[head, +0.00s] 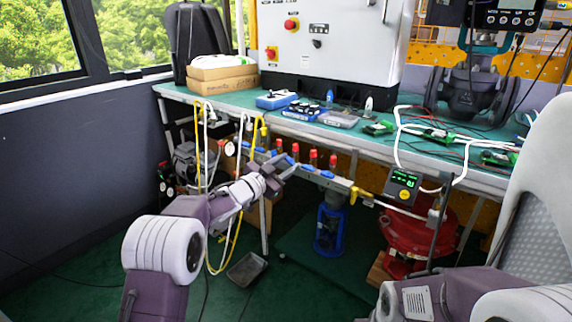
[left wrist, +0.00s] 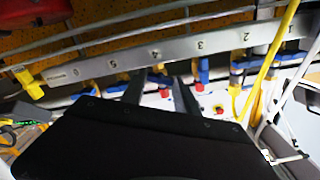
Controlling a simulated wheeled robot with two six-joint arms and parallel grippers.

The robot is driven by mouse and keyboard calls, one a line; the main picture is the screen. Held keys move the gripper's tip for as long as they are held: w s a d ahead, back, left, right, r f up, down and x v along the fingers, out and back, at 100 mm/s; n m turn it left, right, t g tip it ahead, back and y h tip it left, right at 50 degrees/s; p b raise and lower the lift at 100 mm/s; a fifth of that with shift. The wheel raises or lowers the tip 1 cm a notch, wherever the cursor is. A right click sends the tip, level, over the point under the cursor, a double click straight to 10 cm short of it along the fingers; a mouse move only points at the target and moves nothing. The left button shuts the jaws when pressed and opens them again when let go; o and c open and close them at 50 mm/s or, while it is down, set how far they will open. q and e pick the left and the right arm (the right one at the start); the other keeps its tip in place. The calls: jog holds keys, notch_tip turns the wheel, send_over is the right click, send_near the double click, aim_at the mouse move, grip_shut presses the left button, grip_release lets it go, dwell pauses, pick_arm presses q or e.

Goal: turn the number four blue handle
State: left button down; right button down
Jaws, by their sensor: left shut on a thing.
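A grey manifold rail (left wrist: 222,40) with small engraved numbers crosses the left wrist view, with blue handles along it. The number four blue handle (left wrist: 158,78) shows between the two fingers of my left gripper (left wrist: 160,82), just below the number four. The left gripper is shut on this handle; its dark wrist body hides what lies below. In the head view, my left gripper (head: 277,168) reaches the rail (head: 340,185) under the bench. It partly hides the handles there, and red caps stand above the rail. My right gripper is not in view; only part of that arm shows.
A yellow handle (head: 360,193) is at the rail's right end, beside a small display box (head: 402,187). Yellow and white hoses (head: 236,140) hang at the left. The green workbench (head: 350,133) overhangs the rail. A grey chair (head: 540,190) stands at the right.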

pick_arm(q)
jog(key=m, duration=0.2)
jog(key=shift+f+m, duration=0.1)
jog(key=shift+m, duration=0.3)
jog(key=m+b, duration=0.1)
jog(key=m, duration=0.2)
jog(key=shift+f+m, duration=0.1)
jog(key=shift+m, duration=0.2)
jog(key=m+b, duration=0.3)
jog(key=m, duration=0.3)
jog(key=shift+m, duration=0.4)
jog(key=c, duration=1.2)
grip_release()
jog(key=shift+s, duration=0.1)
